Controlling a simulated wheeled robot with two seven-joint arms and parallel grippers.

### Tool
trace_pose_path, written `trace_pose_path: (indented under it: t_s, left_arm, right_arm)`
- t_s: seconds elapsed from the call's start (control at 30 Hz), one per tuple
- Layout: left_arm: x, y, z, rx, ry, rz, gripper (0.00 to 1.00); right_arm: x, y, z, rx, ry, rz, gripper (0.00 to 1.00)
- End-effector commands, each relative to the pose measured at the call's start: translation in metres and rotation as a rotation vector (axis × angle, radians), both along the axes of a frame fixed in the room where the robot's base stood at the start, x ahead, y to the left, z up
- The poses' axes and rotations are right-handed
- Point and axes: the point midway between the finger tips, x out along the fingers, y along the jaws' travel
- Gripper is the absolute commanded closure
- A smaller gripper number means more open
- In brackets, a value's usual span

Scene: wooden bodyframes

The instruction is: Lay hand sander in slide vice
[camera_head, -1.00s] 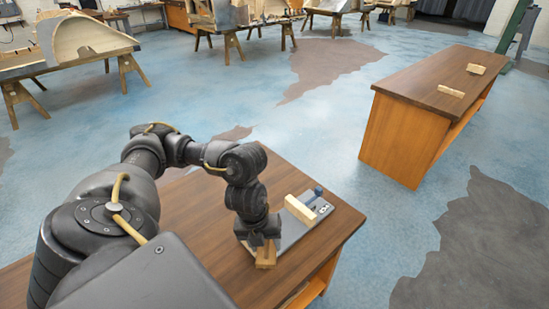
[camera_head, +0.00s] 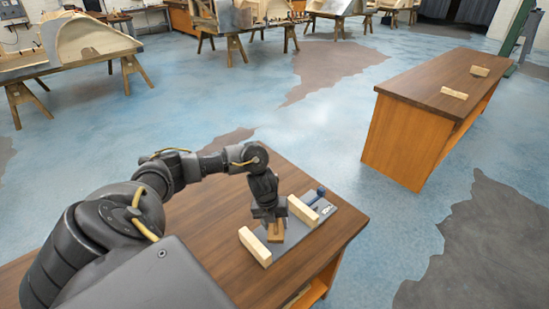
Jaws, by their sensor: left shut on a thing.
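The slide vice is a grey metal plate (camera_head: 294,236) near the right end of the brown table, with a pale wooden jaw on its near left side (camera_head: 255,247) and another on its far right side (camera_head: 303,211). My left gripper (camera_head: 271,219) points down over the vice and is shut on a small brown wooden block, the hand sander (camera_head: 276,233). The sander shows between the two jaws, its top hidden by the fingers. I cannot tell whether it touches the plate. My right gripper is not in view.
The brown table (camera_head: 220,250) is clear around the vice. A second table (camera_head: 420,90) at the right bears two small pale wooden blocks (camera_head: 454,93), (camera_head: 479,71). Wooden frames on trestles (camera_head: 75,60) stand at the back.

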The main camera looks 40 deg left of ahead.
Motion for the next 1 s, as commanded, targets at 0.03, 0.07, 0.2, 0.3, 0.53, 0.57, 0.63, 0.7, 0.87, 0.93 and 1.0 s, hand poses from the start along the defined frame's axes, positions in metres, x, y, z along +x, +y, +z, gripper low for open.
trace_pose_path:
  t_s: [0.03, 0.07, 0.2, 0.3, 0.53, 0.57, 0.63, 0.7, 0.87, 0.93, 1.0]
  left_arm:
    - [0.0, 0.0, 0.0, 0.0, 0.0, 0.0, 0.74]
    - [0.001, 0.0, -0.001, 0.0, 0.0, 0.001, 0.74]
    - [0.003, 0.002, -0.018, -0.001, 0.003, 0.003, 0.74]
    - [0.003, 0.002, -0.03, -0.001, 0.002, 0.002, 0.74]
    - [0.003, 0.002, -0.035, 0.0, -0.002, 0.0, 0.74]
    - [0.003, 0.002, -0.035, 0.0, -0.002, 0.0, 0.74]
    - [0.003, 0.002, -0.035, 0.0, -0.002, 0.0, 0.74]
    - [0.003, 0.002, -0.037, 0.0, -0.002, 0.0, 0.74]
    - [0.003, 0.003, -0.037, 0.001, -0.001, 0.0, 0.35]
    - [0.003, 0.003, -0.037, 0.001, -0.001, 0.001, 0.27]
    - [0.003, 0.002, -0.037, 0.001, -0.001, 0.001, 0.27]
  right_arm:
    - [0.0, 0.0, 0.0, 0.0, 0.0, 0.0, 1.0]
    - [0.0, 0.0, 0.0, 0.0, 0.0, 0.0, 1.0]
    - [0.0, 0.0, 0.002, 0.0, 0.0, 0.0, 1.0]
    - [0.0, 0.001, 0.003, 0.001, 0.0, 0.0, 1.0]
    - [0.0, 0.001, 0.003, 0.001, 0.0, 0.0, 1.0]
    - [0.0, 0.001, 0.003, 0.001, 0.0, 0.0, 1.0]
    - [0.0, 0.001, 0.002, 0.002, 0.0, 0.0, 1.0]
    - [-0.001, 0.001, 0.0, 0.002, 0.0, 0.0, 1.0]
    - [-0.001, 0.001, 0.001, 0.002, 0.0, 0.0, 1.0]
    - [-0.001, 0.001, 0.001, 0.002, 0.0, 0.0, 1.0]
    - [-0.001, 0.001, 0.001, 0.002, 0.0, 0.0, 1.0]
